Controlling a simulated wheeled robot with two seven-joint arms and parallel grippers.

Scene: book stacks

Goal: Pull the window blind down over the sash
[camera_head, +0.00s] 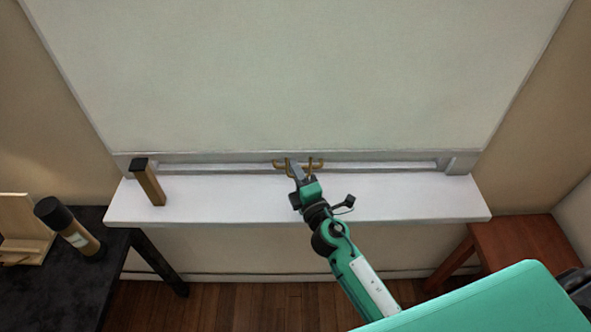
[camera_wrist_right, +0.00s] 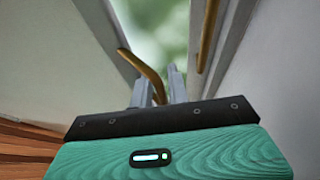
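The pale window blind (camera_head: 290,75) hangs over most of the window, its bottom edge just above the white lower rail (camera_head: 380,167). Curved brass pieces (camera_head: 316,163) show at the middle near this edge; part is hidden by my gripper. My right gripper (camera_head: 294,170) reaches them from the front, over the sill. In the wrist view its fingers (camera_wrist_right: 160,88) are close together, with a curved brass bar (camera_wrist_right: 146,68) between them. A narrow gap (camera_wrist_right: 160,28) with blurred green shows between two pale panels. My left gripper is not in view.
The white sill (camera_head: 240,207) runs below the window, with a brown, black-topped block (camera_head: 152,185) at its left. A dark table (camera_head: 60,290) at left bears a bottle (camera_head: 72,230) and a wooden stand (camera_head: 20,232). A reddish wooden table (camera_head: 520,245) stands at right.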

